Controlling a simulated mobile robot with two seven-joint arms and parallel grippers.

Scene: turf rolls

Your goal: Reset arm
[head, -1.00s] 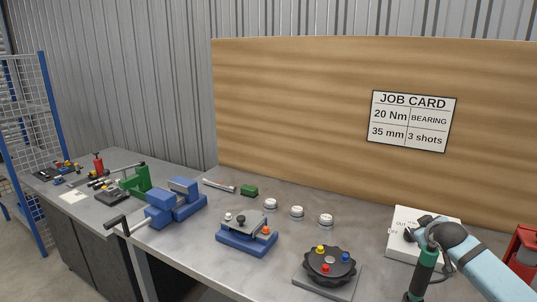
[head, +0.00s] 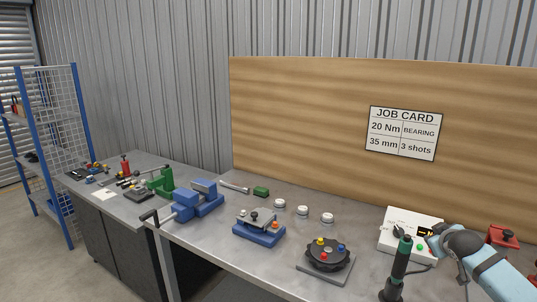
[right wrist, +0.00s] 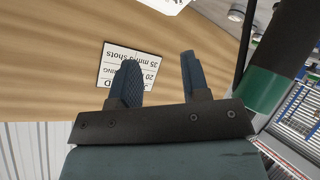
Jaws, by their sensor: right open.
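My right arm enters the head view at the lower right as a light blue link ending in a dark joint, in front of the white box (head: 398,222). My right gripper shows in the right wrist view (right wrist: 160,75), its two dark fingers apart with nothing between them. Behind the fingers in that view are the wooden board (right wrist: 60,65) and the job card (right wrist: 115,65). A green and black handled tool (head: 401,261) stands upright left of the arm in the head view. My left gripper is out of view.
The bench carries a black knobbed disc (head: 328,252), a blue fixture (head: 258,235), several silver caps (head: 303,211), a blue vise (head: 196,203) and a green block (head: 261,191). A red box (head: 503,236) is at the right edge. Blue shelving (head: 45,150) stands far left.

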